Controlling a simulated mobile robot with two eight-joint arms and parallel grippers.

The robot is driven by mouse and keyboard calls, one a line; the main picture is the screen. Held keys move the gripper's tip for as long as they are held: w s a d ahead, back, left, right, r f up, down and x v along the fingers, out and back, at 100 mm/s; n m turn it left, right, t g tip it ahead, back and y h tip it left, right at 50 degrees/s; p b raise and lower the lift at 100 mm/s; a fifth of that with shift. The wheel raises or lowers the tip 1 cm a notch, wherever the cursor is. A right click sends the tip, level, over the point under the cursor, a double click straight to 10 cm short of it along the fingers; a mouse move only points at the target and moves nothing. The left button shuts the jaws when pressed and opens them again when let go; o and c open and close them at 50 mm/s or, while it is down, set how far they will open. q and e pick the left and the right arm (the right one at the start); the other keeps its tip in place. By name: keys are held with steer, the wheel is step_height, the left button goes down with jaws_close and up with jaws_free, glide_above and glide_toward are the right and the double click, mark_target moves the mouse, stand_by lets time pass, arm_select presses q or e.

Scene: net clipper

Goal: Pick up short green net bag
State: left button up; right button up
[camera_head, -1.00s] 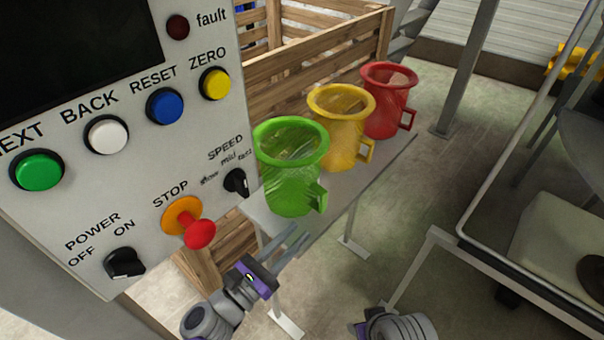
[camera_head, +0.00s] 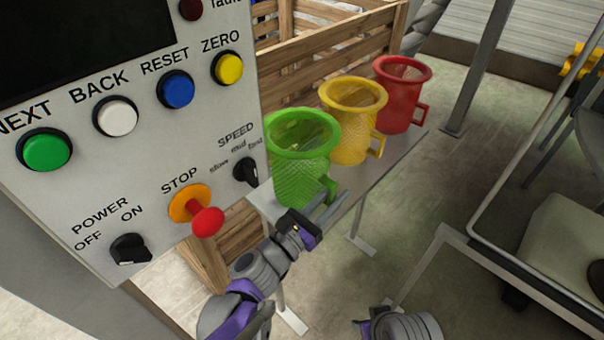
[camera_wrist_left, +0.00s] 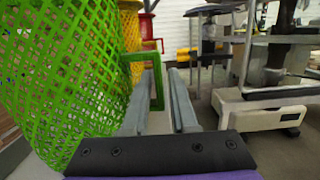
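In the left wrist view the net (camera_wrist_left: 65,75) fills the left side. The left fingers (camera_wrist_left: 163,95) are open, and the outer bar of the handle (camera_wrist_left: 157,85) shows between them. They do not grip it. My right arm shows at the bottom edge; its fingers cannot be made out.
A yellow net bag (camera_head: 352,125) and a red one (camera_head: 402,95) stand farther along the shelf (camera_head: 395,165). A control panel (camera_head: 150,225) with buttons is close on the left. A wooden crate (camera_head: 330,45) is behind.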

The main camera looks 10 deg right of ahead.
arm_select(q)
steer(key=shift+c, duration=0.3)
jaws_close()
steer(key=shift+r, duration=0.15)
arm_select(e)
steer(key=shift+r, duration=0.15)
